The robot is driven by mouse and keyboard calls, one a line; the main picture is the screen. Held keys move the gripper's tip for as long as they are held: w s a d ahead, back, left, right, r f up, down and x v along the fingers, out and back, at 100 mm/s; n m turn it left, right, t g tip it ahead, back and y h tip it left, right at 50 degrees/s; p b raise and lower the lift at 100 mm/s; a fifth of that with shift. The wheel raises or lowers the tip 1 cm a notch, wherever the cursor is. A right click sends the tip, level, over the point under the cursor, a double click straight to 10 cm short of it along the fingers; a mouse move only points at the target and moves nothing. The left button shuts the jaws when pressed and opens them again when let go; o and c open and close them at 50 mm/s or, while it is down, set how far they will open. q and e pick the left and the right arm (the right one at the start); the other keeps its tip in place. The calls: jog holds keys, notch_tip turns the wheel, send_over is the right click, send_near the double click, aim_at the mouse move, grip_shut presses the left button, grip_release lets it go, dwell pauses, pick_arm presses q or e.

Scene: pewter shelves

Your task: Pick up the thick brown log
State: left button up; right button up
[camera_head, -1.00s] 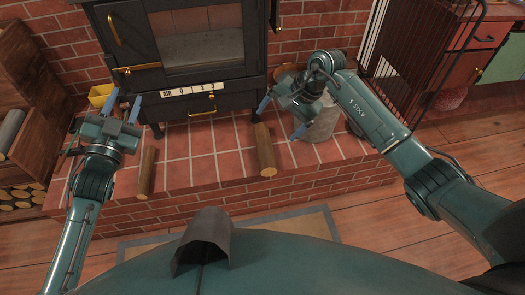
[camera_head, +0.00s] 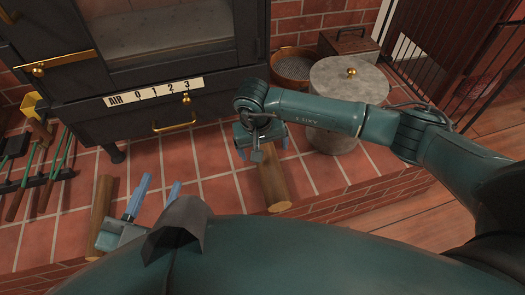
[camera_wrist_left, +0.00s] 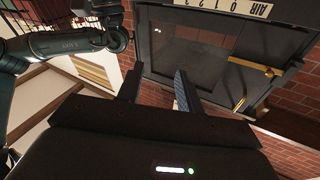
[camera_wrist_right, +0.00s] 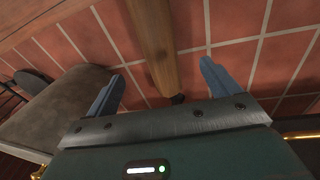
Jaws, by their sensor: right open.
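The thick brown log (camera_head: 275,185) lies on the brick hearth in front of the stove, its near end towards me. My right gripper (camera_head: 261,147) is open over the log's far part. In the right wrist view the log (camera_wrist_right: 155,42) runs between the spread blue fingers, with no visible contact. A thinner brown log (camera_head: 101,212) lies further left on the hearth. My left gripper (camera_head: 159,187) is open and empty just right of the thinner log. In the left wrist view its fingers point towards the stove.
The black stove (camera_head: 165,60) stands behind the logs. A lidded grey bin (camera_head: 345,85) is right of my right gripper, with a round sieve-like pan (camera_head: 291,66) and a box (camera_head: 347,42) behind. Hearth tools (camera_head: 45,170) lie at the left.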

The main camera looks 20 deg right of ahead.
aim_at(270, 162)
jog(key=f+b, duration=0.1)
jog(key=f, duration=0.4)
jog(key=w+d+f+b, duration=0.1)
jog(key=f, duration=0.2)
jog(key=shift+b, duration=0.35)
jog(key=f+b, duration=0.1)
jog(key=f, duration=0.1)
jog(key=d+f+b, duration=0.1)
jog(key=f, duration=0.1)
jog(key=shift+w+f, duration=0.15)
jog(key=shift+w, duration=0.05)
jog(key=shift+f, duration=0.35)
jog(key=shift+w+d, duration=0.1)
jog(key=shift+c, duration=0.2)
jog(key=c, duration=0.9)
jog(key=shift+r, duration=0.1)
jog(key=c, duration=0.6)
jog(key=shift+o, duration=0.2)
jog(key=shift+w+r, duration=0.1)
jog(key=shift+r, duration=0.05)
notch_tip(270, 162, up, 4)
jog(key=shift+r+p, duration=0.1)
jog(key=shift+p, duration=0.7)
notch_tip(270, 162, up, 5)
jog(key=shift+p, duration=0.85)
jog(key=shift+r, duration=0.25)
pick_arm(q)
jog(key=shift+w+d+f, duration=0.1)
pick_arm(e)
jog(key=shift+s, duration=0.2)
